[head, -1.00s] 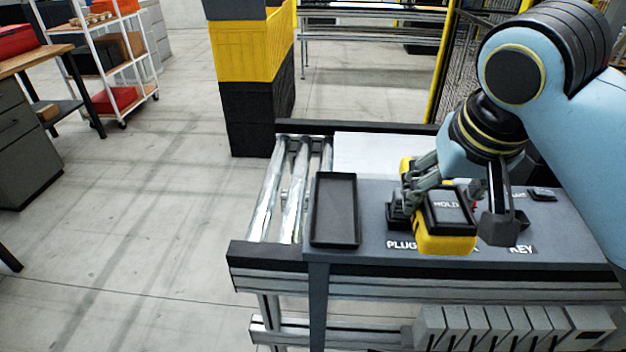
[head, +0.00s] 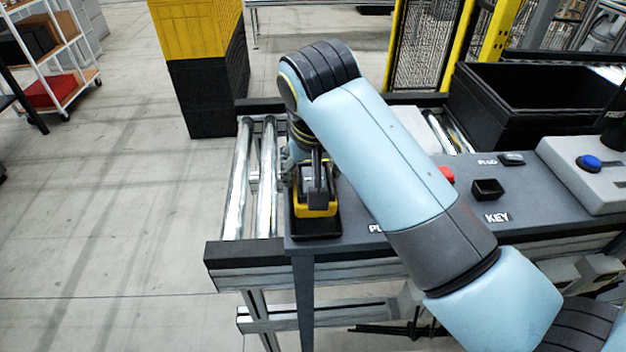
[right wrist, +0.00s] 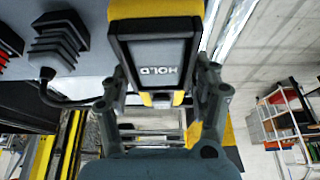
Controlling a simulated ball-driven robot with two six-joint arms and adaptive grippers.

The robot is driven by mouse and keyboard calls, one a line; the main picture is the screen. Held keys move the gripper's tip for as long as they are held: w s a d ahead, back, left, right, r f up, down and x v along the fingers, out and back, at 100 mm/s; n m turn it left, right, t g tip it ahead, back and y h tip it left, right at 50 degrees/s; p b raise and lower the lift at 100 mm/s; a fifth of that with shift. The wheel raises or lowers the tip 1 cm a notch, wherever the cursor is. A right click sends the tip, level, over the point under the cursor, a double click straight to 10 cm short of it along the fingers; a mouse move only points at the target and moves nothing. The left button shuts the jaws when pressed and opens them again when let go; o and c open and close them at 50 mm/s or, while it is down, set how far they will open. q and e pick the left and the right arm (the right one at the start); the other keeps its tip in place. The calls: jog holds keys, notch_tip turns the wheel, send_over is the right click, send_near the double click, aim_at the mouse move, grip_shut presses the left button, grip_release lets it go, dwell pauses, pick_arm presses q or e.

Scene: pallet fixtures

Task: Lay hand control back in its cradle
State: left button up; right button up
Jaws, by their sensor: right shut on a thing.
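The hand control (head: 316,202) is a yellow and black pendant with a dark face. In the right wrist view the hand control (right wrist: 158,55) shows the label HOLD. My right gripper (head: 309,178) is shut on it, with one finger on each side in the wrist view. The cradle (head: 318,228) is a shallow black tray at the left end of the grey panel. The hand control is over or inside the cradle; I cannot tell whether it touches the bottom. My arm hides part of both. My left gripper is not in view.
The grey panel (head: 545,214) has a black KEY socket (head: 488,189) and a PLUG socket (head: 511,159). A grey box with a blue button (head: 588,162) stands at right. A black bin (head: 515,118) is behind. Bare rollers (head: 238,190) lie left of the cradle.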

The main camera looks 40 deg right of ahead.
notch_tip(320, 180, down, 3)
jog(key=shift+r+p, duration=0.15)
jog(key=shift+p, duration=0.15)
jog(key=shift+f, duration=0.35)
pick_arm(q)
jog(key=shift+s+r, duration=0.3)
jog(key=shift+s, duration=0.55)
pick_arm(e)
jog(key=shift+f, duration=0.15)
jog(key=o, duration=1.6)
jog(key=shift+f, duration=0.1)
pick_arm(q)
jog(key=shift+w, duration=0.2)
